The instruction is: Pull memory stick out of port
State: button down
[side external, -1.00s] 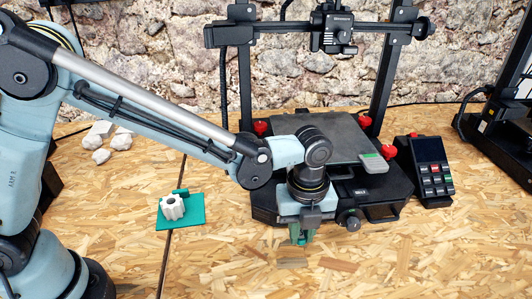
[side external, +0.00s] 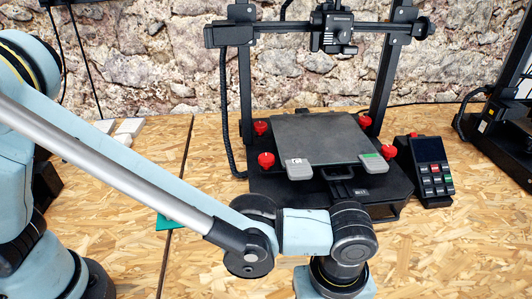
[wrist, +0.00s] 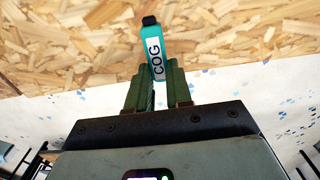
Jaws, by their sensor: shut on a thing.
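The memory stick (wrist: 154,52) is teal with a white label reading COG and a dark end. My gripper (wrist: 158,80) is shut on it in the wrist view, with the two green fingers on either side of its near end. The stick's far end is in the open, touching no port in that view. In the side external view my gripper and the stick are out of sight below the bottom edge. The black printer (side external: 275,187) stands behind my wrist. Its port cannot be made out, and my arm covers part of the printer's front.
A control box with a screen (side external: 430,165) stands right of the printer. A teal pad (side external: 168,222) lies on the wooden bench (side external: 430,265), mostly behind my arm. White blocks (side external: 130,127) sit at the back left. The bench is clear at the front right.

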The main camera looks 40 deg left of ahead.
jog(key=shift+s+d, duration=1.5)
jog(key=shift+s, duration=0.05)
jog(key=shift+r, duration=0.1)
notch_tip(320, 180, up, 6)
jog(key=s+d, duration=0.1)
jog(key=shift+s+d, duration=0.2)
dwell(0.4)
